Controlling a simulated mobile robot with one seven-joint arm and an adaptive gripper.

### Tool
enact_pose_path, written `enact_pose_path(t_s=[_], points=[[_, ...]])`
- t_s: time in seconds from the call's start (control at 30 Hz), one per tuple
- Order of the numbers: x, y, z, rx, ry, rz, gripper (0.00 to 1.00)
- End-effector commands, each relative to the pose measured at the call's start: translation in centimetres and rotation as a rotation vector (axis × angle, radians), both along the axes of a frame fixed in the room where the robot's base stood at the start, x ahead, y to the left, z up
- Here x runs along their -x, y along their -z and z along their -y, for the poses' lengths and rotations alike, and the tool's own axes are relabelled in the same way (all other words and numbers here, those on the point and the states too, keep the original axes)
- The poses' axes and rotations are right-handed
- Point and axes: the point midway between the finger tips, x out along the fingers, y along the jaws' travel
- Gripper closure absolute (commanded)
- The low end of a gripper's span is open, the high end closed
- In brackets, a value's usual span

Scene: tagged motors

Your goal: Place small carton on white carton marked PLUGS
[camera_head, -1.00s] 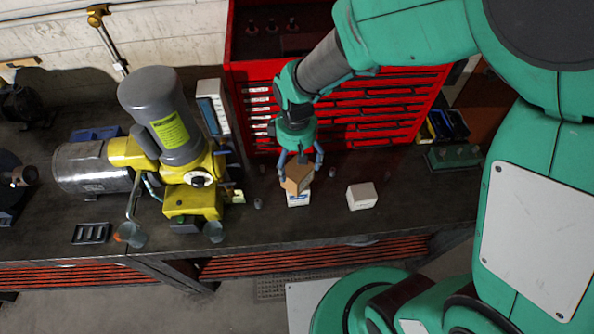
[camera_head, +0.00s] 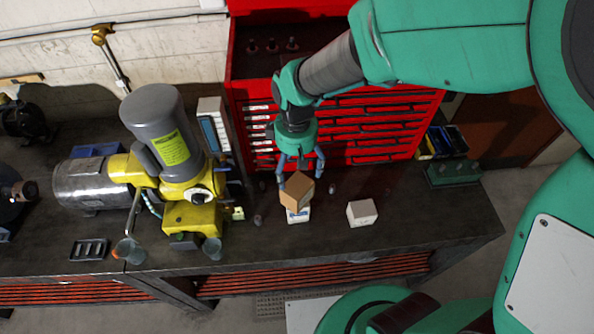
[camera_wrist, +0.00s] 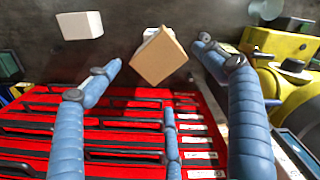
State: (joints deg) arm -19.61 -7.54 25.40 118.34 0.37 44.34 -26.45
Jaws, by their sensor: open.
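The small brown carton (camera_head: 297,190) rests on top of the white carton (camera_head: 298,215) with blue print, turned at an angle to it. In the wrist view the brown carton (camera_wrist: 159,56) covers most of the white carton (camera_wrist: 151,33). The print is too small to read. My gripper (camera_head: 300,175) is open just behind and above the brown carton. In the wrist view its blue fingers (camera_wrist: 155,55) are spread wide, with the brown carton between and slightly beyond the tips, apart from them.
A plain white box (camera_head: 361,213) stands to the right on the dark bench (camera_head: 420,215). A red drawer cabinet (camera_head: 370,135) stands behind my gripper. A yellow and grey machine (camera_head: 175,150) stands to the left. Small grey pieces lie near the cartons. The front right of the bench is clear.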

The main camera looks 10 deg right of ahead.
Motion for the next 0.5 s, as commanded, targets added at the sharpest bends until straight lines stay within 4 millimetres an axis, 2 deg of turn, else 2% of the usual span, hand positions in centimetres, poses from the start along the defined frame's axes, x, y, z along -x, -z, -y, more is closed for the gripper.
enact_pose_path(t_s=[0.33,0.5], points=[[0.0,-0.2,0.1,-0.001,0.005,0.004,0.17],[0.1,-1.9,1.0,-0.010,0.042,0.028,0.17]])
